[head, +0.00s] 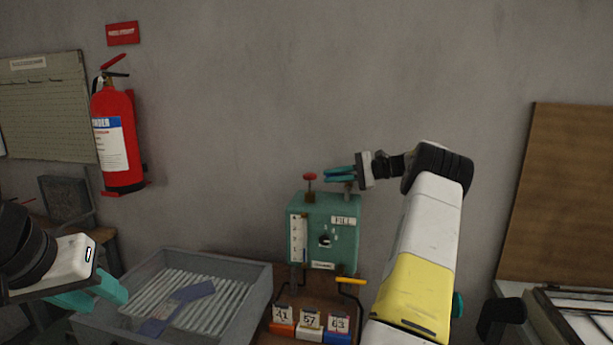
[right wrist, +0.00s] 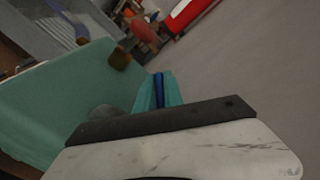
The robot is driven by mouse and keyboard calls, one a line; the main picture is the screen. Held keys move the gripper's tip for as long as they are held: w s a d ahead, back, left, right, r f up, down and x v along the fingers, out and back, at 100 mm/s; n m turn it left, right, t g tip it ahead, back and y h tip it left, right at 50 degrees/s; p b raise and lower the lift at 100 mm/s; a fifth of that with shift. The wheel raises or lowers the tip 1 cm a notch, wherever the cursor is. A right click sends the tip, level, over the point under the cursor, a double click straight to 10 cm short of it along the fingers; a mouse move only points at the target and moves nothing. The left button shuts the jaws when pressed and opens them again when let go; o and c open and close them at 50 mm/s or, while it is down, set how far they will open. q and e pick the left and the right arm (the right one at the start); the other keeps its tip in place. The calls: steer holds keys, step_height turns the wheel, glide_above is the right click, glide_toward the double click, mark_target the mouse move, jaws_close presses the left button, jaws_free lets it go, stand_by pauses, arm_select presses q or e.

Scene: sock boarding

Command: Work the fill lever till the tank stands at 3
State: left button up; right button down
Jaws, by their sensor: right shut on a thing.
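The tank unit is a teal box (head: 297,208) against the wall. A white gauge strip (head: 298,238) with small marks runs down its front left; its level is too small to read. A red-knobbed lever (head: 310,177) stands on the box's top left, and also shows in the right wrist view (right wrist: 142,30). My right gripper (head: 338,173) is above the box's top right, fingers pointing left, shut on a blue lever knob (right wrist: 158,90). The fingers hide most of this knob. My left gripper (head: 92,293) is open and empty at the far left, beside the grey tray.
A grey ribbed tray (head: 252,290) holds a blue-grey sock-like piece (head: 180,306). Several numbered blocks (head: 310,322) stand below the box, near a yellow-handled bar (head: 350,281). A fire extinguisher (head: 118,140) hangs on the wall. A brown board (head: 565,200) is at right.

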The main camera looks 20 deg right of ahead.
steer(key=shift+s+n+g+y, duration=0.35)
steer(key=shift+n+g+y, duration=0.15)
steer(key=shift+n+g, duration=0.3)
steer(key=shift+g, duration=0.3)
steer(key=c, duration=1.7)
jaws_free()
steer(key=shift+c, duration=0.2)
step_height(320, 180, up, 3)
steer(key=shift+r, duration=0.15)
steer(key=s+a, duration=0.4)
steer(key=s, duration=0.3)
steer(key=s+a+r, duration=0.1)
steer(key=s+a, duration=0.3)
steer(key=s, duration=0.3)
steer(key=shift+r, duration=0.3)
